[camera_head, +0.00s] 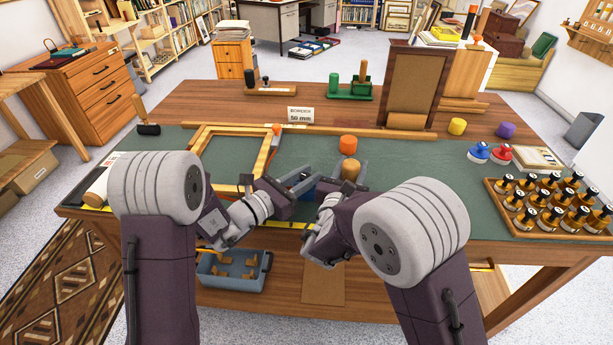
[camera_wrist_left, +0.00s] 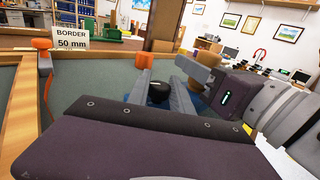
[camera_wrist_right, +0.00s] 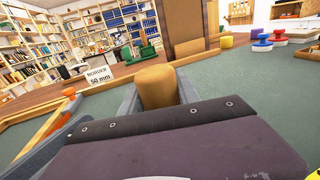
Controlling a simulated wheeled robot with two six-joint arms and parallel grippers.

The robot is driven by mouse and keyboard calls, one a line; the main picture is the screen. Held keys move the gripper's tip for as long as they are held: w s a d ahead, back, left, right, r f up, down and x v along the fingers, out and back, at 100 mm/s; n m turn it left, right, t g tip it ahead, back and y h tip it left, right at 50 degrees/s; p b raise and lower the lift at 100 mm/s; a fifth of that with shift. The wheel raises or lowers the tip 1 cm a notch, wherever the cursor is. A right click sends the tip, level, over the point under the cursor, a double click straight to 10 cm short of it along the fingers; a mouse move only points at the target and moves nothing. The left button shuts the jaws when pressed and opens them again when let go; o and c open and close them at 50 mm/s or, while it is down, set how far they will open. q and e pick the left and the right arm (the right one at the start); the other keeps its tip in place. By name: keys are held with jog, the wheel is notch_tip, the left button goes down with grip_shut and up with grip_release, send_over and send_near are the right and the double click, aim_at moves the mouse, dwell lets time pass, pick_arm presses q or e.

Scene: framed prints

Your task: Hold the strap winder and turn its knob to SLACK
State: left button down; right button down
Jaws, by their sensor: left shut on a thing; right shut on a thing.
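The strap winder is mostly hidden by my grippers at the front middle of the green bench top. A blue part (camera_head: 301,187) shows between my left fingers. A black round knob (camera_wrist_left: 158,93) sits between the left fingers in the left wrist view. My left gripper (camera_head: 307,180) is shut on this black knob. A rounded wooden handle (camera_head: 350,168) stands between my right fingers and also shows in the right wrist view (camera_wrist_right: 158,87). My right gripper (camera_head: 345,182) is shut on this handle. The knob's pointer and any SLACK mark cannot be seen.
An orange-topped piece (camera_head: 347,144) stands just behind the grippers. A wooden frame (camera_head: 200,143) lies to the left, with a "BORDER 50 mm" card (camera_head: 301,115) behind. The green mat between is mostly clear.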

aim_at(306, 175)
pick_arm(q)
jog(key=n+t+y, duration=0.2)
jog(key=y, duration=0.1)
jog(key=shift+d+n, duration=0.15)
jog(key=shift+n, duration=0.15)
jog(key=shift+n+t+y, duration=0.4)
jog(key=shift+t+y, duration=0.1)
jog(key=shift+y, duration=0.2)
jog(key=shift+a, duration=0.2)
jog(key=c, duration=1.1)
grip_release()
jog(key=shift+c, duration=0.2)
notch_tip(306, 175, up, 10)
jog(key=shift+r, duration=0.1)
pick_arm(e)
jog(key=c, duration=0.8)
grip_release()
